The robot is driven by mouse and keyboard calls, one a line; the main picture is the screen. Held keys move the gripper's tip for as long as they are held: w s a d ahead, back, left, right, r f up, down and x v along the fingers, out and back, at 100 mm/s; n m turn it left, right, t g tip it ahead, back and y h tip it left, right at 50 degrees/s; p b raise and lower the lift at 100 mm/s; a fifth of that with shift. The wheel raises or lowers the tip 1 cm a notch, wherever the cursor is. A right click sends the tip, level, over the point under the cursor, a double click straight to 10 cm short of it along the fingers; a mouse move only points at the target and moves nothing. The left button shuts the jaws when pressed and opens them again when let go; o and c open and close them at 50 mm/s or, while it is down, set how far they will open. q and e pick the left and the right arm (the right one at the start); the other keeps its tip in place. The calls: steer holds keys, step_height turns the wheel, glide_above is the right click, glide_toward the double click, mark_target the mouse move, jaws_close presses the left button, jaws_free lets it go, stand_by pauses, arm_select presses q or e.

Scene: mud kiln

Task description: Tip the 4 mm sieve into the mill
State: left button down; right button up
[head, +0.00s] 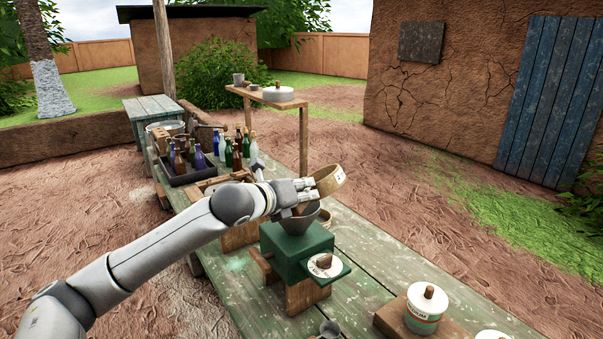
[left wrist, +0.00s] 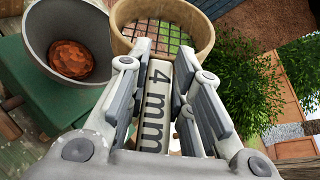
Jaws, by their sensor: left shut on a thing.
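My left gripper (head: 310,188) is shut on the 4 mm sieve (head: 330,181), a round, light wooden ring. The sieve is held tilted above and slightly right of the mill's grey hopper (head: 299,223). In the left wrist view the fingers (left wrist: 164,75) grip a pale tab marked "4mm", and the sieve ring (left wrist: 203,28) shows a dark mesh with grass visible through it; I see no material on it. The green mill (head: 285,243) stands on the bench. In the left wrist view a reddish-brown heap (left wrist: 72,59) lies inside the hopper (left wrist: 38,30). My right gripper is not visible.
A white-and-green jar (head: 424,308) stands on a wooden board at front right. A crate of bottles (head: 210,169) is further back. A raised shelf (head: 262,97) stands behind. The bench right of the mill is mostly clear.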

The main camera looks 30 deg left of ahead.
arm_select(q)
steer(key=shift+s, duration=0.15)
steer(key=shift+m, duration=0.3)
steer(key=shift+d+r+m+g+y+p, duration=0.25)
steer(key=shift+r+m+y+p, duration=0.2)
steer(key=shift+m+y+p, duration=0.25)
steer(key=shift+d+r+m+g+y, duration=0.15)
steer(key=shift+r+m+y, duration=0.1)
steer(key=shift+m+y, duration=0.25)
steer(key=shift+r+m+g+y, duration=0.1)
steer(key=shift+r+m+y, duration=0.15)
steer(key=shift+m, duration=0.45)
steer(key=shift+f, duration=0.15)
